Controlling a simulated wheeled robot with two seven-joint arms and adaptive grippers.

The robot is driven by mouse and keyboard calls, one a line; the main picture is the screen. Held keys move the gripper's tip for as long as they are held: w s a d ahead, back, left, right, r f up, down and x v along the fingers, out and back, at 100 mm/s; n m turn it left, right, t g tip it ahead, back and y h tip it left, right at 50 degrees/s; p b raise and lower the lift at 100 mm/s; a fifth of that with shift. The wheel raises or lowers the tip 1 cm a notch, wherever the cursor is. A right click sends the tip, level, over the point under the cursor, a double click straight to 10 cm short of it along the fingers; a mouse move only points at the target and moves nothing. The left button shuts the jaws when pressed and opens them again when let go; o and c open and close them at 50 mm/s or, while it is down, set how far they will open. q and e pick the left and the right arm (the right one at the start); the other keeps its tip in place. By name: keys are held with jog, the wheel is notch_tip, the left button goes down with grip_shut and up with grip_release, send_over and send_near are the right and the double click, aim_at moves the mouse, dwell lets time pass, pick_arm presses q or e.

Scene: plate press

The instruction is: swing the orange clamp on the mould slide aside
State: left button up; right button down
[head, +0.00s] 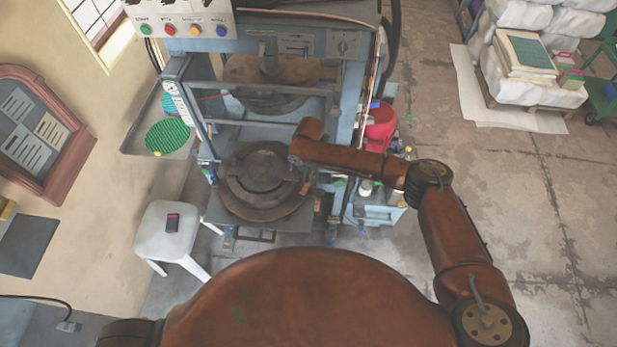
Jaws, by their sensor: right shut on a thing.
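The press (345,75) stands ahead of me, with a round dark mould (262,180) on the slide (235,220) at its front. My right arm reaches in from the right, and my right gripper (306,184) points down at the right edge of the mould. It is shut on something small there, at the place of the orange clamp. The arm and gripper hide most of the clamp, so its angle cannot be made out. My left gripper is not in view.
A green round plate (167,136) lies on a side shelf. A red bucket (381,127) stands right of the press. The floor on the right is mostly clear.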

dwell(0.4)
jog(key=c, duration=2)
grip_release()
notch_tip(320, 180, up, 12)
jog(key=shift+r, duration=0.1)
